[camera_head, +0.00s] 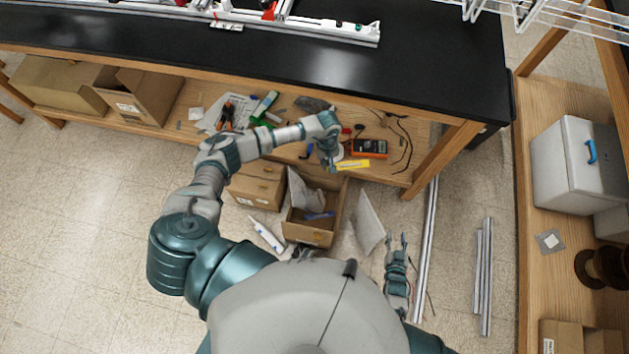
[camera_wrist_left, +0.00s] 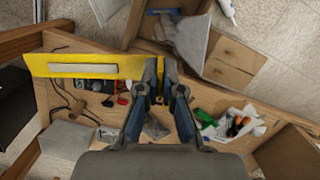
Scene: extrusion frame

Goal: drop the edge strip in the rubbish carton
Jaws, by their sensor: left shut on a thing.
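The edge strip is a yellow strip (camera_head: 353,165) with a pale grey bar on it. My left gripper (camera_head: 331,164) is shut on one end of it, and the strip sticks out to the right. In the left wrist view the strip (camera_wrist_left: 110,62) reaches left from the closed fingers (camera_wrist_left: 155,75). The rubbish carton (camera_head: 307,237) is an open brown box on the floor, just below the left gripper in the head view. It holds a blue piece and a grey sheet. My right gripper (camera_head: 397,243) is low at the right, open and empty, its fingers apart.
A low wooden shelf under the black bench (camera_head: 340,70) carries an orange multimeter (camera_head: 369,148), cables and tools. A closed carton (camera_head: 257,185) stands left of the open one; a pale panel (camera_head: 368,222) leans at its right. Metal extrusions (camera_head: 427,250) lie on the floor.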

